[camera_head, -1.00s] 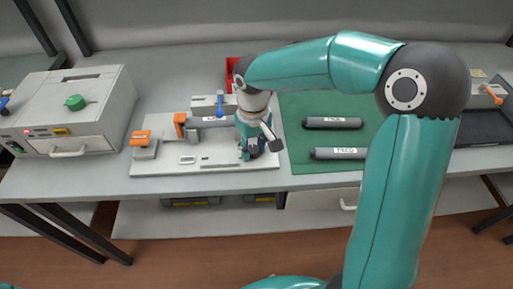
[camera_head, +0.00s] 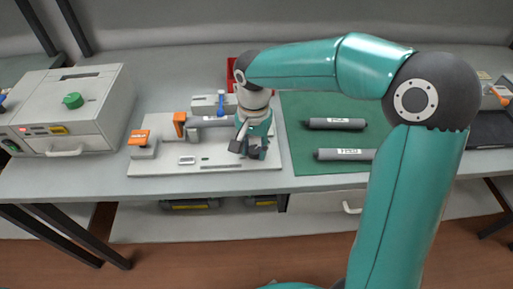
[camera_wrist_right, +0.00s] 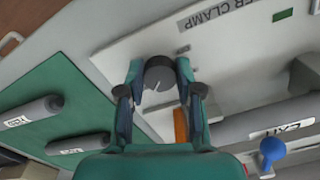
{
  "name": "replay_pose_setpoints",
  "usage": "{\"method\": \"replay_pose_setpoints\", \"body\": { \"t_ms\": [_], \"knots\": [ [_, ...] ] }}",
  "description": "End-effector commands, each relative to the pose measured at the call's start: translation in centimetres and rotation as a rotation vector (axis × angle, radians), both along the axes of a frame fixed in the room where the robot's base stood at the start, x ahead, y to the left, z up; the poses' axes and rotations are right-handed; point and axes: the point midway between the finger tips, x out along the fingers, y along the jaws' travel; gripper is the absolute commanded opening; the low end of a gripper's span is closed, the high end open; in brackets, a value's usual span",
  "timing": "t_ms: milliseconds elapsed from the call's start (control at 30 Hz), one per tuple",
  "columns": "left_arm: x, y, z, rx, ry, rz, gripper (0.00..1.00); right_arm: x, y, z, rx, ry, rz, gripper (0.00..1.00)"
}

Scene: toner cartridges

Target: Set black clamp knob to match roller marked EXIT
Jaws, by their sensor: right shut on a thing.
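The black clamp knob (camera_wrist_right: 159,73) is on the white clamp plate (camera_wrist_right: 225,75), under the printed word CLAMP. A pale pointer line shows on its top. My right gripper (camera_wrist_right: 160,77) is shut on the knob, with one finger on each side. In the head view my right gripper (camera_head: 250,149) is over the right part of the plate (camera_head: 215,166) and hides the knob. The grey roller marked EXIT (camera_wrist_right: 245,128) lies in the fixture beside the knob; it also shows in the head view (camera_head: 212,121). My left gripper is not in view.
Two dark rollers (camera_head: 335,123) (camera_head: 345,154) lie on the green mat (camera_head: 300,169) to the right. A blue-handled lever (camera_head: 221,104) and orange clamp parts (camera_head: 180,123) stand near the roller. A red bin (camera_head: 233,72) is behind. A printer-like box (camera_head: 90,105) stands left.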

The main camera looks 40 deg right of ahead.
Motion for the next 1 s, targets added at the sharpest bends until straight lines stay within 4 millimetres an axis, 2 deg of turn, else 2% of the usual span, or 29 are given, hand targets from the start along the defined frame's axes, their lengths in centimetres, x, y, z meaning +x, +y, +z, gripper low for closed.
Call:
{"method": "replay_pose_setpoints", "body": {
  "t_ms": [300, 800, 833, 933, 1000],
  "knots": [
    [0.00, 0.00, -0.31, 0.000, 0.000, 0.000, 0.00, -0.04, -0.30, -0.01, -0.008, 0.001, -0.124, 0.00],
    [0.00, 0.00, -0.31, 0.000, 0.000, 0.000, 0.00, -0.05, -0.39, 0.05, -0.009, 0.001, -0.143, 0.00],
    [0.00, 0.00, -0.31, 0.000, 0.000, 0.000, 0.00, -0.06, -0.40, 0.05, -0.009, 0.001, -0.143, 0.40],
    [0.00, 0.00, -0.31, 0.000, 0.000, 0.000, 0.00, -0.04, -0.35, 0.05, -0.008, 0.002, -0.143, 0.56],
    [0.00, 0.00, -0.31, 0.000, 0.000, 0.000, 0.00, -0.03, -0.30, 0.05, -0.007, 0.001, -0.142, 0.60]
  ]
}}
